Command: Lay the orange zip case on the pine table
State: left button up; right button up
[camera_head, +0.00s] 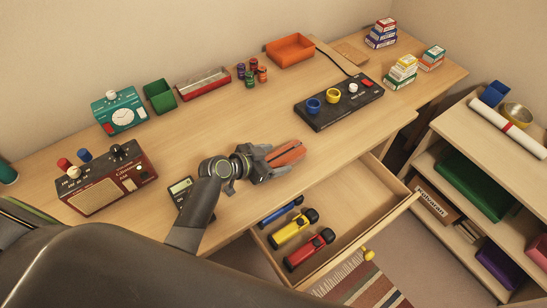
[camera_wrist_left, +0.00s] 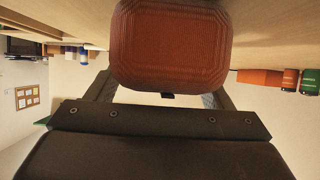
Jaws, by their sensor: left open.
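The orange zip case (camera_head: 290,152) is over the pale wooden table (camera_head: 240,125), at its front middle near the open drawer. My left gripper (camera_head: 280,158) is open with its fingers around the case. In the left wrist view the case (camera_wrist_left: 170,45) is a ribbed, rounded reddish-orange block between the two fingers, close to the wood surface. I cannot tell whether it touches the wood. Part of the case is hidden behind the gripper. My right gripper is not in view.
A red radio (camera_head: 100,180) and a calculator (camera_head: 180,190) lie left of my gripper. A black control panel (camera_head: 340,105) lies to the right. An orange tray (camera_head: 290,50) stands at the back. Bare wood lies behind the gripper.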

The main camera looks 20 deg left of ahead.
pick_arm(q)
jog(key=shift+r, duration=0.2)
jog(key=shift+s+a, duration=0.25)
jog(key=v, duration=1)
jog(key=shift+b, duration=0.3)
jog(key=shift+s+a+r, duration=0.3)
jog(key=shift+s+r, duration=0.15)
jog(key=shift+s, duration=0.05)
jog(key=shift+f, duration=0.1)
